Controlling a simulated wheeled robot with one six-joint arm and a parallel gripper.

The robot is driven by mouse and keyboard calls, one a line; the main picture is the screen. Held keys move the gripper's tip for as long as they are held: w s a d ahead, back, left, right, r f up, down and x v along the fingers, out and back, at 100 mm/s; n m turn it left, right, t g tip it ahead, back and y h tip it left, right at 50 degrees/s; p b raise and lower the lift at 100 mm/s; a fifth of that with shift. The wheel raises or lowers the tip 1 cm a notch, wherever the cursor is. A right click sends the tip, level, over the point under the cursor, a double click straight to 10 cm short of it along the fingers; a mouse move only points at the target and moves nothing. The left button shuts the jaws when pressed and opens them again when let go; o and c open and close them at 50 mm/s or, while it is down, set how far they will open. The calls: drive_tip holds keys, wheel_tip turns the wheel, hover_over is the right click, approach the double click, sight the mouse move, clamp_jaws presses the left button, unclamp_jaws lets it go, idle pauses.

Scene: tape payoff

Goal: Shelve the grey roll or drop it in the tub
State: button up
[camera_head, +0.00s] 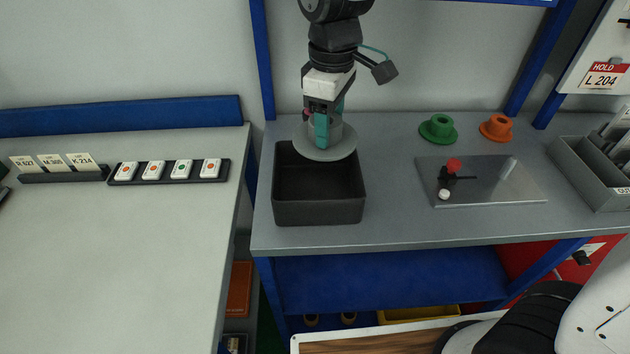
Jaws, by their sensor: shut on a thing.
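The grey roll (340,147) is a round disc with a raised hub, held level under my gripper (322,132). My gripper points down with its teal fingers shut on the roll's hub. The roll hangs over the back right part of the dark tub (318,213) and hides part of its far rim. The tub stands on the grey bench, and the part of its inside that shows is empty. I cannot tell how far the roll is above the rim. A blue shelf (390,280) shows below the bench top.
A green roll (438,128) and an orange roll (496,127) sit at the bench's back right. A metal plate (500,185) with a red-knobbed clamp lies before them. A grey divided bin (585,170) stands far right. Bench space right of the tub is clear.

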drive_tip(key=shift+f, duration=0.8)
drive_tip(key=o, duration=1.2)
drive_tip(key=shift+o, duration=0.2)
drive_tip(key=shift+r, duration=0.1)
wheel_tip(320, 180, up, 8)
drive_tip(key=shift+f, duration=0.2)
